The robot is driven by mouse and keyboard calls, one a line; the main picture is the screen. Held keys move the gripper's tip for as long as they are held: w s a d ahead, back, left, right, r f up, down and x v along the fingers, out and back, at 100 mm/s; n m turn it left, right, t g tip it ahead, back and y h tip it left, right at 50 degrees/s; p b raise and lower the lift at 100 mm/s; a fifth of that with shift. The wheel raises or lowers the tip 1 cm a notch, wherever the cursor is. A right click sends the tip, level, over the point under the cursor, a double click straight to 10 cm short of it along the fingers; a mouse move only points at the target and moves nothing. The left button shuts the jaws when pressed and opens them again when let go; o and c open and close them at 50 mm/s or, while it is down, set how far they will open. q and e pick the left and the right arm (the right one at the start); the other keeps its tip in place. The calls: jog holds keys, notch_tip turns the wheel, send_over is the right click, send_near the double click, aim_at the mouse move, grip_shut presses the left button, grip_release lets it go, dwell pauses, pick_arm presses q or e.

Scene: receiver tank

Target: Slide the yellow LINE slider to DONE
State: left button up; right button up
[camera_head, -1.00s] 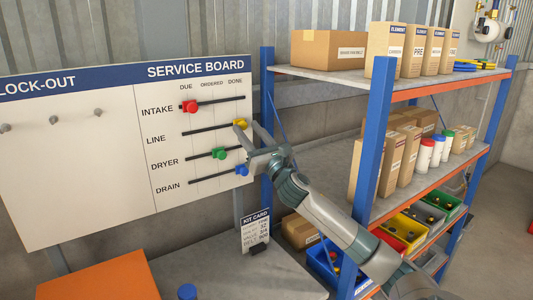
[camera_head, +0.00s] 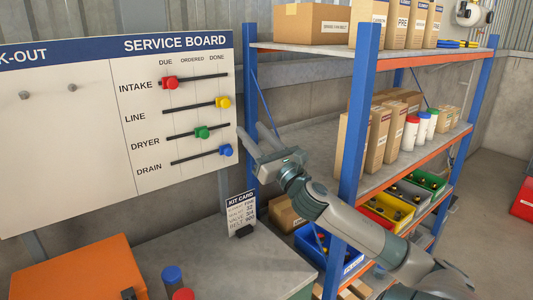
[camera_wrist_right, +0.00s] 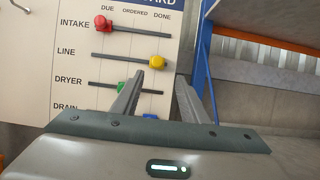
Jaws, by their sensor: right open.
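The yellow LINE slider (camera_head: 222,102) sits at the right end of its slot, under the DONE column of the service board (camera_head: 150,95). It also shows in the right wrist view (camera_wrist_right: 157,62), near the right end of the LINE slot. My right gripper (camera_head: 252,138) is to the right of the board, in front of the blue shelf post, apart from the slider and empty. In the right wrist view its two fingers (camera_wrist_right: 160,95) stand apart with nothing between them. My left gripper is not in view.
The red INTAKE slider (camera_head: 170,83) is at DUE, the green DRYER slider (camera_head: 202,132) at ORDERED, and the blue DRAIN slider (camera_head: 226,150) at DONE. The blue shelf post (camera_head: 251,100) stands close beside my right gripper. A kit card (camera_head: 241,212) stands on the bench below.

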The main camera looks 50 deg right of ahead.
jog(key=shift+b+v, duration=0.7)
jog(key=shift+v, duration=2.1)
jog(key=shift+s+f, duration=0.1)
jog(key=shift+s, duration=0.05)
